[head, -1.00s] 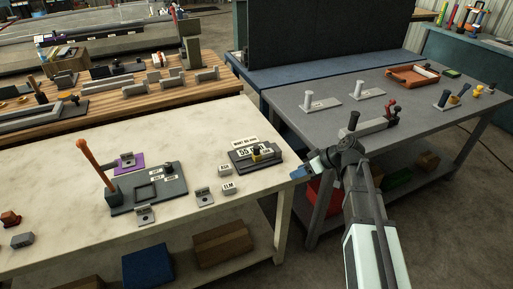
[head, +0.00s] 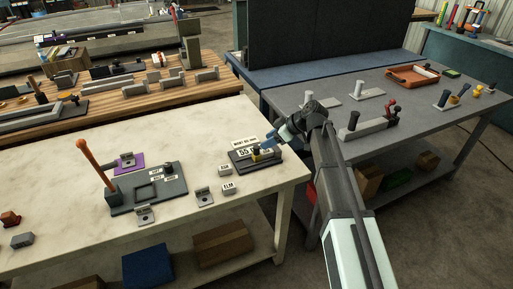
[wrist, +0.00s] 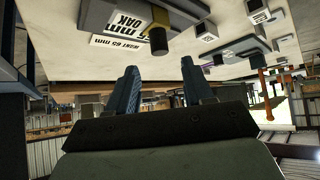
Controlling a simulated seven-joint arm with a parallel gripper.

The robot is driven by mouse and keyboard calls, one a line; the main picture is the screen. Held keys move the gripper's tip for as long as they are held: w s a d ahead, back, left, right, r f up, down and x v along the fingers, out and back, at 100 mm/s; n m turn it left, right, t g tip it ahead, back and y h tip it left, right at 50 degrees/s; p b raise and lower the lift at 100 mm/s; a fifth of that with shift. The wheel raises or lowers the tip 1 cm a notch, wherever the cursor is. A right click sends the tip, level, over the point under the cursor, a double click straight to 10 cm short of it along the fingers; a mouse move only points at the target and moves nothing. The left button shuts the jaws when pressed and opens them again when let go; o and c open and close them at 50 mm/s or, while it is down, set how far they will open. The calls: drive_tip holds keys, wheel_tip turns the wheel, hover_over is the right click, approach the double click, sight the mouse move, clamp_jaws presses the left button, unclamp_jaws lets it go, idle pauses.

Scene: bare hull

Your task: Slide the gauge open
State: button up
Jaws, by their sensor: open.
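The gauge (head: 243,166) is a dark block with a small yellow-and-black slider (head: 257,158) and white label cards, near the right end of the pale bench. In the wrist view the gauge (wrist: 183,10) appears upside down at the top, with the dark knob and yellow part of its slider (wrist: 158,38) and a card reading about "65 mm". My gripper (head: 270,143) has blue fingers and is just behind and right of the slider. The wrist view shows my gripper (wrist: 159,66) open and empty, with the slider beyond the fingertips. Whether anything touches is unclear.
Small labelled blocks (head: 228,188) stand left of and in front of the gauge. Further left is a dark fixture (head: 150,200) with an upright orange handle (head: 95,160). A grey table (head: 300,100) with several parts stands to the right. The pale bench (head: 215,130) is clear behind the gauge.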

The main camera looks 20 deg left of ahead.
sight(257, 147)
drive_tip(key=x, duration=0.7)
drive_tip(key=shift+a+f, duration=0.2)
drive_tip(key=shift+a, duration=0.05)
clamp_jaws()
idle(0.4)
